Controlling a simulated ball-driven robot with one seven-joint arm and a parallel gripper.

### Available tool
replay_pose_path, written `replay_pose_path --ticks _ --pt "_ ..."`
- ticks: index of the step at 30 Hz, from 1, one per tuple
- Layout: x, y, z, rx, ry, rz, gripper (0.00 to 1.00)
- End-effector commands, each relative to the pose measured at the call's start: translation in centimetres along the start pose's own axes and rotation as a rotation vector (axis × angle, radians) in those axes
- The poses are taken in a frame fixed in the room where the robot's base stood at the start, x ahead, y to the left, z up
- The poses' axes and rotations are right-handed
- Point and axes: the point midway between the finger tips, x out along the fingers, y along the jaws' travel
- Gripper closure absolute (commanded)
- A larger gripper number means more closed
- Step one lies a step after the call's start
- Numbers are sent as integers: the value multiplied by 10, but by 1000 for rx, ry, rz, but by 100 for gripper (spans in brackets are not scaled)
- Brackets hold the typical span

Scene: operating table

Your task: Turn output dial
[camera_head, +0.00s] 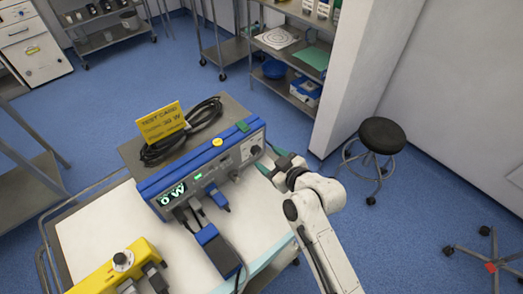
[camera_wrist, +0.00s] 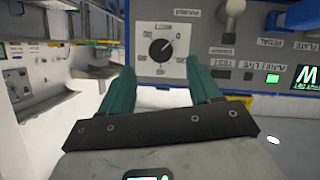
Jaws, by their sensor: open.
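The output dial (camera_wrist: 162,50) is a round black knob with a white pointer line, set in a printed scale on the grey front panel. It also shows small at the right end of the blue and grey unit (camera_head: 205,169) in the head view (camera_head: 255,151). In the wrist view the panel is upside down. My gripper (camera_wrist: 160,72) is open, its two green fingers pointing at the panel on either side of the dial's line. The dial shows between them, and I see no contact. The unit's display (camera_head: 173,194) reads 0 W.
A yellow device (camera_head: 118,266) sits front left. A black stool (camera_head: 382,137) stands right.

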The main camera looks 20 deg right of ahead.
Motion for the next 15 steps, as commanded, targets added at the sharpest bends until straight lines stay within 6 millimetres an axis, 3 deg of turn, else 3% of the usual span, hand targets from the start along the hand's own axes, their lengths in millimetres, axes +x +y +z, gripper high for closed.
replay_pose_path --ticks 6,15 --pt "35 0 -1 -1 -1 -1 37" --pt "55 0 0 -1 -1 -1 37"
